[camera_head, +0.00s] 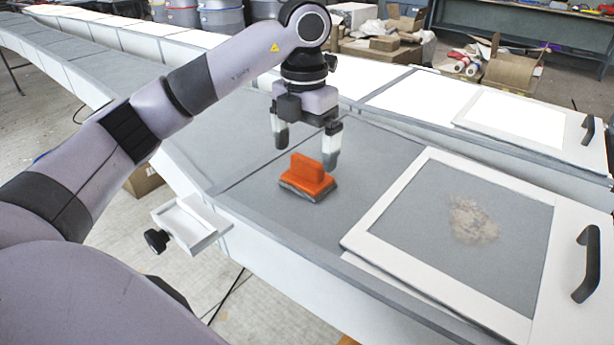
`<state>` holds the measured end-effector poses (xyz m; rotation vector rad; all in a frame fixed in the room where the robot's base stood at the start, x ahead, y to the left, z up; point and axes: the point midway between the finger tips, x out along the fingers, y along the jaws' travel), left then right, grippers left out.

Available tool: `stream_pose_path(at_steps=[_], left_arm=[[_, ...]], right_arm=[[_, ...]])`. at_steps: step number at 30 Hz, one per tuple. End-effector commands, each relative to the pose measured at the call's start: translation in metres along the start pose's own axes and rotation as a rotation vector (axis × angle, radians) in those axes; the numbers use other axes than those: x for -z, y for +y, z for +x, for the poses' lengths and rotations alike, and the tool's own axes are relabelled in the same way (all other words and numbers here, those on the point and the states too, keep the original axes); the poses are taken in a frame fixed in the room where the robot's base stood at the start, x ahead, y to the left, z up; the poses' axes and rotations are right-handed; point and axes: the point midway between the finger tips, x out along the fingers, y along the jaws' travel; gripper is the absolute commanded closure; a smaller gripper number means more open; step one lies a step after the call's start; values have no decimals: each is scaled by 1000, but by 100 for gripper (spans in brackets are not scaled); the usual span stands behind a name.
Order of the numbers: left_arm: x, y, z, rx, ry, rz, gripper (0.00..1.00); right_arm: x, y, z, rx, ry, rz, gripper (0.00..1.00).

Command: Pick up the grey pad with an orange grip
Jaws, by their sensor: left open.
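The grey pad with an orange grip (307,180) lies flat on the grey surface of the long mould (250,165). Its orange grip stands up on top, and the grey pad shows as a thin layer underneath. My left gripper (305,160) points down above the pad, with its two fingers apart. One fingertip shows at the back left of the grip and the other overlaps its right end in the picture. Whether a finger touches the grip cannot be told. My right gripper is not in view.
A white-framed panel (385,222) with a black handle (587,264) and a pale dusty patch (473,221) lies right of the pad. A small white tray (197,240) hangs on the mould's near side. Cardboard boxes (512,72) stand behind.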

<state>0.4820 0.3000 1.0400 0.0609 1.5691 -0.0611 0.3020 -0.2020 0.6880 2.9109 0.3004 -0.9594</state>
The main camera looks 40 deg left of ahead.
Motion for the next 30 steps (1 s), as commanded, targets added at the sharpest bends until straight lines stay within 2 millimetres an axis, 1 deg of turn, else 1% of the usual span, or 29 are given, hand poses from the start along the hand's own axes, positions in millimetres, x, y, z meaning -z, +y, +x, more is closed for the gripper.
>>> stream_pose_path(at_steps=[1,6,9,12,18,20,21,22,30], left_arm=[[0,-1,8,0,4,1,0],[-3,-2,31,0,5,1,0],[-3,-2,42,-1,2,0,0],[-3,-2,46,-1,1,1,0],[-3,-2,47,-1,0,1,0],[-3,-2,47,-1,0,1,20],[-3,-2,47,-1,0,1,33],[-3,-2,47,-1,0,1,42],[-3,-2,46,0,0,1,43]], right_arm=[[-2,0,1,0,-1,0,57],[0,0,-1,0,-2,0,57],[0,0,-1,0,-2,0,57],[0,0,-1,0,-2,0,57],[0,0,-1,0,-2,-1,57],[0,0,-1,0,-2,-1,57],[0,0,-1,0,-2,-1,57],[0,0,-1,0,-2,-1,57],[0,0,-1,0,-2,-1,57]])
